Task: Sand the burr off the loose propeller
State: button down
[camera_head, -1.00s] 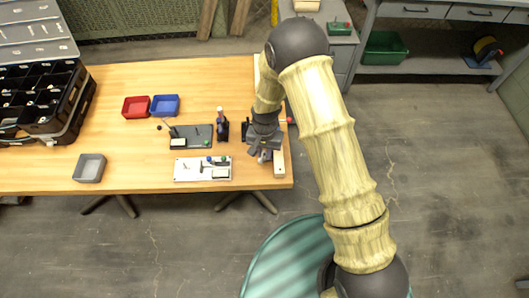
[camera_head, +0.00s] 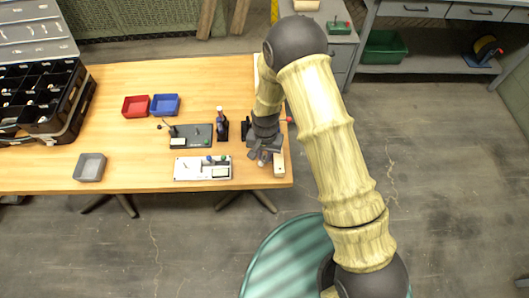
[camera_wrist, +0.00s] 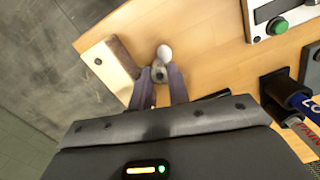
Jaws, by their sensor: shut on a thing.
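My gripper (camera_wrist: 158,82) is shut on a small piece with a grey middle and a pale rounded end, which looks like the loose propeller (camera_wrist: 164,52). The fingers hide most of it, and I cannot make out a burr. In the head view my gripper (camera_head: 264,156) is low over the table's right end.
Left of my gripper are a white panel (camera_head: 190,173), a dark board (camera_head: 180,142) and an upright tool holder (camera_head: 221,131). Red (camera_head: 136,107), blue (camera_head: 165,105) and grey (camera_head: 90,168) trays stand farther left. The table's right and front edges are close to my gripper.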

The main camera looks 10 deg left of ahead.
jog(key=shift+s+d, duration=0.2)
jog(key=shift+s, duration=0.45)
jog(key=shift+s, duration=0.1)
jog(key=shift+s+d, duration=0.15)
jog(key=shift+s, duration=0.4)
jog(key=shift+r, duration=0.15)
dwell(0.3)
jog(key=r+p, duration=0.1)
jog(key=a+r+p, duration=0.1)
jog(key=r, duration=0.1)
jog(key=a+r+p, duration=0.1)
jog(key=p, duration=0.1)
jog(key=shift+s+r, duration=0.25)
jog(key=shift+r, duration=0.1)
dwell(0.6)
